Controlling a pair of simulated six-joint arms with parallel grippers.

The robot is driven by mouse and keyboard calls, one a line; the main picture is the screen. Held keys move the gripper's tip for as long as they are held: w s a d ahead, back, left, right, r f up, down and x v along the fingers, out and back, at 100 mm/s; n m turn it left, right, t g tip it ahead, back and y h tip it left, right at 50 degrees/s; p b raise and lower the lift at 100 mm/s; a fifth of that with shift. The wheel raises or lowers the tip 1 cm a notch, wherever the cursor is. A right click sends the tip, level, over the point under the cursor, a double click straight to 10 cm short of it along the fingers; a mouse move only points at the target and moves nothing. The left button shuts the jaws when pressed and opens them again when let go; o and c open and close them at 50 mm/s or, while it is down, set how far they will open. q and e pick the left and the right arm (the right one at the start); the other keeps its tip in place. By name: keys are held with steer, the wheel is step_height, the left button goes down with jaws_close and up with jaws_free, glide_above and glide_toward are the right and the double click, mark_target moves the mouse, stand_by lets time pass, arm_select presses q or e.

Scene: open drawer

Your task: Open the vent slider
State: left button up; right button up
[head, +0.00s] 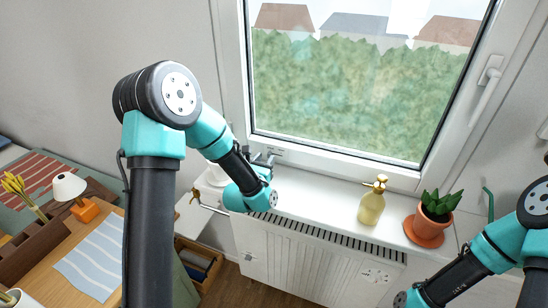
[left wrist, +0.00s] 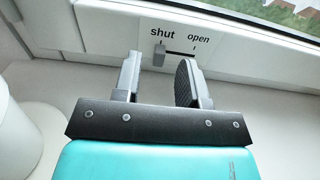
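The vent slider's grey knob (left wrist: 159,54) sits at the left end of a dark slot in the window frame, under the word "shut". The slot runs right to the mark under "open". My left gripper (left wrist: 160,68) is open and empty, pointing at the frame. In the left wrist view, the knob shows in the gap between its two fingertips, with space on both sides. I cannot tell whether the fingertips reach the knob's depth. In the head view, my left gripper (head: 262,158) is at the window's lower left, partly hidden by its arm. My right gripper is out of frame.
A white round object (left wrist: 12,135) is close on the left in the left wrist view. The window handle (head: 487,84) is at the right.

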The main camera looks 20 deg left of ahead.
mark_target(269, 155)
arm_select(q)
steer(key=shift+w, duration=1.05)
jaws_close()
steer(key=shift+d, duration=0.1)
